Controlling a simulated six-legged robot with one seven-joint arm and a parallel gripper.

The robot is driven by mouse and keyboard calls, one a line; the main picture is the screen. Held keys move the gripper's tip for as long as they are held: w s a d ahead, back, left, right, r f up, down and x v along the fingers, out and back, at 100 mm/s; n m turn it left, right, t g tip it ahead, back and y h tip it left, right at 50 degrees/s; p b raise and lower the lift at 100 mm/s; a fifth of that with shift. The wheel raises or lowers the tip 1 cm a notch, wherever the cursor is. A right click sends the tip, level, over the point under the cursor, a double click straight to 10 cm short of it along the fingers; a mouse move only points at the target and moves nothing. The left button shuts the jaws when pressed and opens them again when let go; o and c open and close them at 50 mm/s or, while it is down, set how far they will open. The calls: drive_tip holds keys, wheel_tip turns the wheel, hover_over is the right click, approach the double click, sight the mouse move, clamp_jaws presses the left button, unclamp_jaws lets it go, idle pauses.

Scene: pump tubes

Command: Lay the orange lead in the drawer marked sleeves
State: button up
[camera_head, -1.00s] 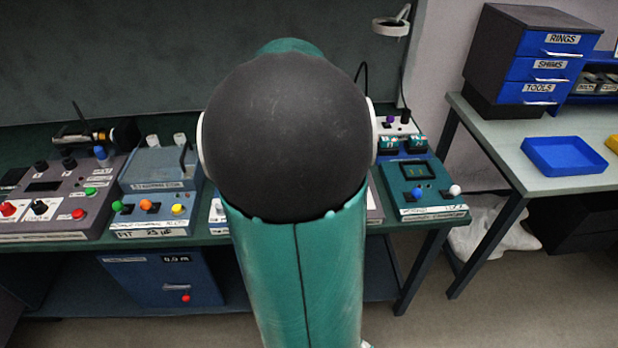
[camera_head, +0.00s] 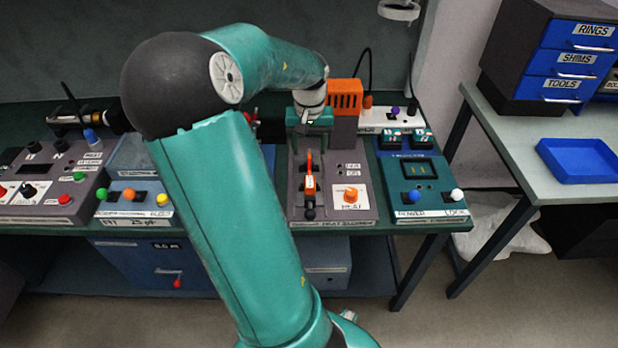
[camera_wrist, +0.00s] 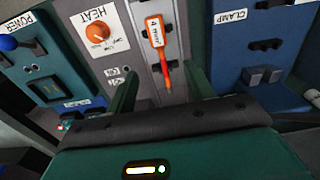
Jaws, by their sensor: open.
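An orange lead (camera_head: 310,181) lies on the grey unit with the orange knob marked HEAT. In the wrist view the orange lead (camera_wrist: 155,32) has a white label reading 4 mm and a thin red-orange end pointing toward my gripper. My gripper (camera_head: 309,143) is just behind the lead, over the back part of that unit. In the wrist view my gripper (camera_wrist: 163,88) is open, its two fingers on either side of the lead's thin end, with nothing held between them. I can read no drawer marked sleeves in either view.
A drawer cabinet (camera_head: 521,68) with drawers marked RINGS, SHIMS and TOOLS stands on the right table, with a blue tray (camera_head: 578,160) in front. A teal unit (camera_head: 418,186) stands right of the heat unit. An orange vented block (camera_head: 345,95) rises behind it.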

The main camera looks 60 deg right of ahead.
sight(309, 175)
drive_tip(key=f, duration=1)
drive_tip(key=shift+s+a+f, duration=0.15)
drive_tip(key=shift+a+f, duration=0.1)
clamp_jaws()
drive_tip(key=shift+r, duration=0.1)
